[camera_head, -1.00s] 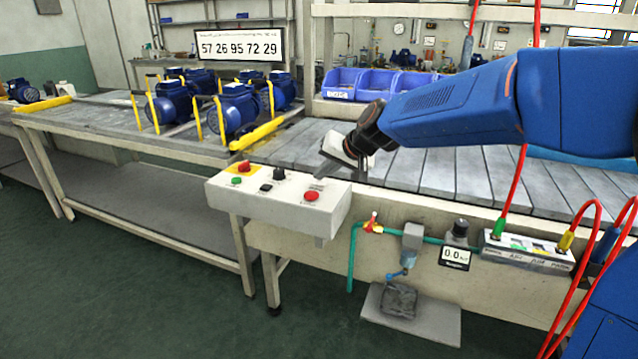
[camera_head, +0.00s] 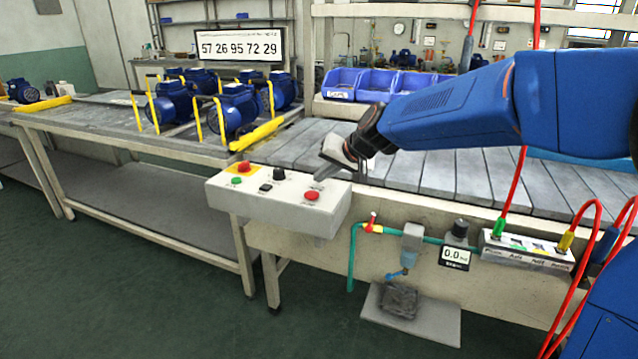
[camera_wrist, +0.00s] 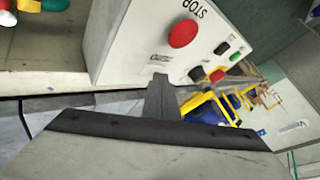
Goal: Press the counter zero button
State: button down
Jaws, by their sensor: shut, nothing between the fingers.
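The white control box (camera_head: 277,206) stands at the conveyor's front edge. Its sloped top carries a red button (camera_head: 312,195), marked STOP in the wrist view, a black square button (camera_head: 265,188) and a green button (camera_head: 237,181). A small label (camera_wrist: 160,57), too small to read fully, lies near the box edge in the wrist view. My gripper (camera_head: 324,174) is shut and empty, with its tip at the box's back right corner. In the wrist view the fingertips (camera_wrist: 158,82) are close to that label. Whether they touch the box, or hide a counter zero button, I cannot tell.
A black knob (camera_head: 279,174) and a red button on yellow (camera_head: 244,167) sit at the box's back. A number display (camera_head: 240,46) reads 57 26 95 72 29. Blue pumps (camera_head: 236,108) stand on the left bench. Blue bins (camera_head: 343,84) are behind the conveyor.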

jog(key=shift+r, duration=0.85)
jog(key=shift+r, duration=2.5)
jog(key=h, duration=0.1)
send_near(323, 185)
jog(key=s+d+r, duration=0.2)
jog(key=s+d, duration=0.2)
jog(key=d, duration=0.1)
jog(key=s+d+f+h, duration=0.2)
jog(key=s+d+f, duration=0.1)
jog(key=s+d, duration=0.75)
jog(key=s+d+f+h, duration=0.1)
jog(key=s+d+f, duration=0.2)
jog(key=s, duration=0.3)
jog(key=s+d+f+g+h, duration=0.1)
jog(key=s+d+f, duration=0.3)
jog(key=s, duration=0.3)
jog(key=s+d+f+h, duration=0.1)
jog(key=s+d+f, duration=0.2)
jog(key=s, duration=0.3)
jog(key=shift+s+d+f+g+h, duration=0.2)
jog(key=shift+d+f+g+h, duration=0.1)
jog(key=shift+d, duration=0.4)
